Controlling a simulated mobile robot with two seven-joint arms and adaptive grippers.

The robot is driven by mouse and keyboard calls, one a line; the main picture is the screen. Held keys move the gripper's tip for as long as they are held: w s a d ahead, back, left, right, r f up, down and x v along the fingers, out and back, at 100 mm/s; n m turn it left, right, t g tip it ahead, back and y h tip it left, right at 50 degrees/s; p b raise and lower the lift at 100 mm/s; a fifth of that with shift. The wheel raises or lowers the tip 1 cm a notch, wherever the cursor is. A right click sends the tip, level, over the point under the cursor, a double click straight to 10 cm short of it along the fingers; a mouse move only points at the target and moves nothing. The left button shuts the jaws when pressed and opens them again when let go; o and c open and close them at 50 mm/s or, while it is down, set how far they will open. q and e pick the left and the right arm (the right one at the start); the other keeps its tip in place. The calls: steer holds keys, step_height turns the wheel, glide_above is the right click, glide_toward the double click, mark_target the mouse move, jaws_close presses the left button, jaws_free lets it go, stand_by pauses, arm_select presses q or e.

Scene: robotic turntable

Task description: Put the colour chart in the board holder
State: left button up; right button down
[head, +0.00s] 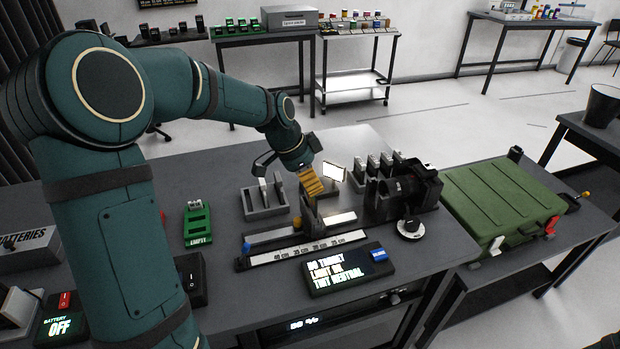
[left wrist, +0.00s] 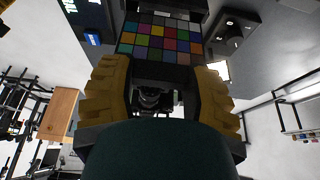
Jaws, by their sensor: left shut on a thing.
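The colour chart (left wrist: 160,38), a dark board with rows of coloured squares, shows in the left wrist view at the ends of the yellow-padded fingers. My left gripper (head: 311,182) is shut on it; the gripper also shows in the left wrist view (left wrist: 158,72). In the head view the chart's coloured face cannot be made out. The gripper is over the table, above the far end of a slide rail (head: 300,253). Which fixture is the board holder is unclear. My right gripper is out of view.
A lit white panel (head: 334,172) is close to the gripper's right. Dark equipment (head: 405,190) and a green case (head: 500,203) stand further right. A display box (head: 345,270) lies in front of the rail.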

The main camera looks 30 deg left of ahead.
arm_select(q)
steer(key=shift+f+b, duration=1.7)
steer(key=shift+f, duration=0.35)
stand_by(0.5)
steer(key=o, duration=1)
steer(key=v, duration=1.2)
